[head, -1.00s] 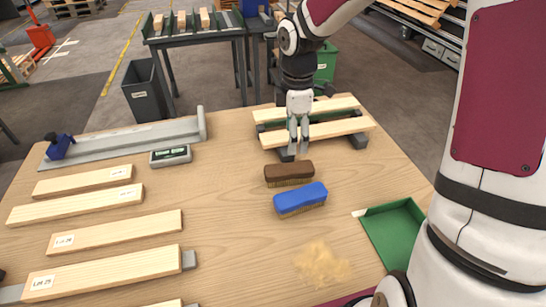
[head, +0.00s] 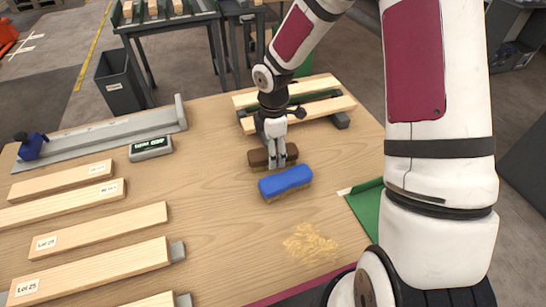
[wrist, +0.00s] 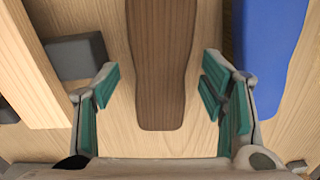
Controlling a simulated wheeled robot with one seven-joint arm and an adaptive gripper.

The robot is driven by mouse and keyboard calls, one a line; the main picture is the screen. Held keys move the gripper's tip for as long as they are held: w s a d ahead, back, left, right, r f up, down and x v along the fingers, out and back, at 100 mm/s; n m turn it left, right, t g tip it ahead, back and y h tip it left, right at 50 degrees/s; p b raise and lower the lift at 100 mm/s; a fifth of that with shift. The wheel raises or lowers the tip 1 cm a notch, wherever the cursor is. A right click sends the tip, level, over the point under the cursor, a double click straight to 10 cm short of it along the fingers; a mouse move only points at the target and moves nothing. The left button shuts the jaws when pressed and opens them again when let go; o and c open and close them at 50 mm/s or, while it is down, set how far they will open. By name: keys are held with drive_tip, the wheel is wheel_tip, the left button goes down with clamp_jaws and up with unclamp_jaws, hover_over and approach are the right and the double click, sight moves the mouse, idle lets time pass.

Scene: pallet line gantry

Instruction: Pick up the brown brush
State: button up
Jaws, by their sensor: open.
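The brown brush (head: 258,157) lies on the wooden table, just behind the blue brush (head: 286,182). In the wrist view the brown brush (wrist: 162,65) lies lengthwise between my open fingers, with bare table showing on both sides of it. My gripper (head: 277,161) points down over the brown brush and hides part of it in the head view. In the wrist view my gripper (wrist: 162,100) is open and empty, with its green pads apart. The blue brush (wrist: 268,45) lies close beside the right finger.
Wooden slats (head: 310,112) on dark supports stand just behind the brushes; a slat (wrist: 40,75) and dark block (wrist: 77,57) are near the left finger. A green dustpan (head: 368,208) lies at right, sawdust (head: 310,243) in front. Labelled boards (head: 105,231) lie at left.

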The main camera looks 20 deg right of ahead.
drive_tip(key=shift+f, duration=0.8)
drive_tip(key=shift+c, duration=0.6)
drive_tip(key=c, duration=1.2)
drive_tip(key=shift+c, duration=0.2)
wheel_tip(320, 180, up, 10)
drive_tip(key=shift+r, duration=0.1)
